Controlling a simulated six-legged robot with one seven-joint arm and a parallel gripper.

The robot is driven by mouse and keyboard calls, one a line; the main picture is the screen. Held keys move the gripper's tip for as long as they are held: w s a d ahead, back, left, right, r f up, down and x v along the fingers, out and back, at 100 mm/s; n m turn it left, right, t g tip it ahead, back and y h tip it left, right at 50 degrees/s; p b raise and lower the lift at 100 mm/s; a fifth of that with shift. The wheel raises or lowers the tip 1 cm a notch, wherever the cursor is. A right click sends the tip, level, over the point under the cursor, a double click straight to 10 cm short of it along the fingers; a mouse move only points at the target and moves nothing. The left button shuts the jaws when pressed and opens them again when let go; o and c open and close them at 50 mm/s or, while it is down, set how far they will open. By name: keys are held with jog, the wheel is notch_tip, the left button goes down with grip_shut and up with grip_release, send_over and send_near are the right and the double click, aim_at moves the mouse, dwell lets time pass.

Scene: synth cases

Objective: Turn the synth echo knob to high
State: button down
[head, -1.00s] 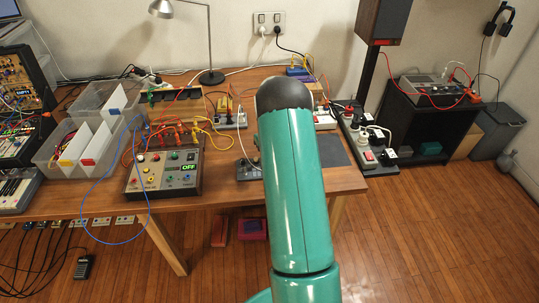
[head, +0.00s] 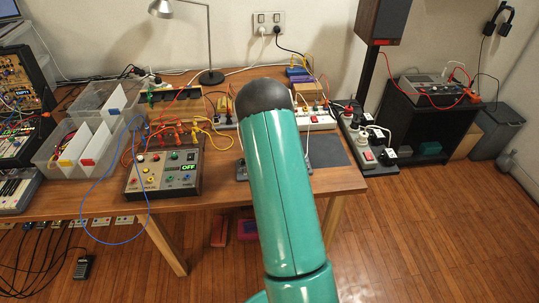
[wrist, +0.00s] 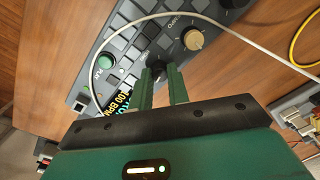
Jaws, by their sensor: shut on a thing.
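The synth (wrist: 122,45) is a dark grey panel with pads, knobs and a small lit screen (wrist: 116,104) showing a BPM reading. My gripper (wrist: 160,72) has its two green fingers down at the panel, shut on a dark knob (wrist: 158,66) between their tips. A tan knob (wrist: 194,40) with a pointer mark stands just beyond, clear of the fingers. I cannot read which label belongs to the held knob, and its pointer is hidden. In the head view only a sliver of the synth (head: 241,172) shows beside my arm, and my gripper is hidden.
A white cable (wrist: 205,24) loops over the synth close to the fingers. A yellow cable (wrist: 300,45) lies at the right in the wrist view. In the head view, a box with a green display (head: 163,172) and patch leads stands on the table to the left.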

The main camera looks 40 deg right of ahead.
jog(key=m, duration=1.2)
dwell(0.5)
jog(key=c, duration=1.3)
grip_release()
jog(key=shift+c, duration=0.2)
notch_tip(320, 180, up, 14)
jog(key=shift+s+a, duration=0.2)
